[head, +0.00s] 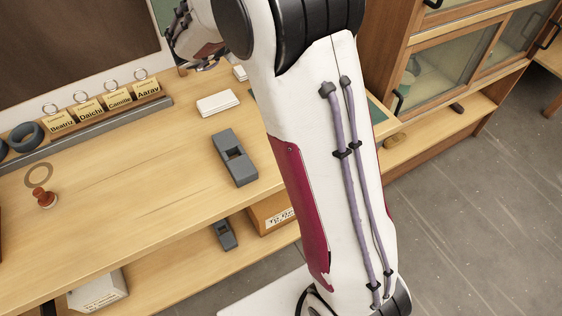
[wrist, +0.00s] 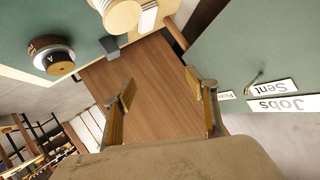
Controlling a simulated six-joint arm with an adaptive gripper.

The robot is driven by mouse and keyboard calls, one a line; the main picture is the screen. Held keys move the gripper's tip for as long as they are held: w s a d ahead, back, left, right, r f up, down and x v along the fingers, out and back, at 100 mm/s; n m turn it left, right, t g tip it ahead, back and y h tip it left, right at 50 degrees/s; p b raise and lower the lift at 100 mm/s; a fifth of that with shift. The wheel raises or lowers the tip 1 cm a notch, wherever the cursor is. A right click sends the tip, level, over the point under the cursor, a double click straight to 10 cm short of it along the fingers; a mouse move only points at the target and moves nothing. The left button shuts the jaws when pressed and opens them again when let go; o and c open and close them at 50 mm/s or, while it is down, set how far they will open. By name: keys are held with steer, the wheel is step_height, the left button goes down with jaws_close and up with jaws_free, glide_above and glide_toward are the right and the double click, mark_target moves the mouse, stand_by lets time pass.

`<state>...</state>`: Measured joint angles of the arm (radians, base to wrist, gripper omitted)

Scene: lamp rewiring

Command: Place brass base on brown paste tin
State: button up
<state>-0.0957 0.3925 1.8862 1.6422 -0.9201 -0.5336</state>
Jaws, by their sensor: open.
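My gripper (wrist: 160,92) is open in the wrist view, with nothing between its fingertips. A round dark-brown and pale thing (wrist: 52,57) with a letter A on its side is on the green surface at the upper left of that view; I cannot tell whether it is the brown paste tin. A small round brownish thing (head: 393,141) lies on the low shelf at the right of the head view; I cannot tell whether it is the brass base. My arm hides the middle of the head view.
The wooden bench (head: 130,195) holds a grey block (head: 234,158), a white box (head: 217,102), a red-brown stamp (head: 44,198) and a row of name cards (head: 105,105). A glass-fronted cabinet (head: 450,65) stands at right. A cream round thing (wrist: 118,12) is in the wrist view.

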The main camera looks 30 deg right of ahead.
steer(key=a+r+n+t+y, duration=0.55)
steer(key=a+r, duration=0.35)
steer(key=r, duration=0.2)
steer(key=s+a+r+n+y, duration=0.2)
steer(key=s+a+n+y, duration=0.4)
steer(key=s+a, duration=0.35)
steer(key=s+d+f+n+g, duration=0.1)
steer(key=s+f, duration=0.3)
steer(key=s, duration=0.5)
steer(key=s+d+f+n+g, duration=0.1)
steer(key=s+f+n+g, duration=0.1)
steer(key=s, duration=0.7)
steer(key=s+d+f+n+g, duration=0.1)
steer(key=s+f+g, duration=0.3)
steer(key=s, duration=0.6)
steer(key=shift+f+n+h, duration=0.45)
steer(key=shift+f+n, duration=0.1)
steer(key=shift+f, duration=0.25)
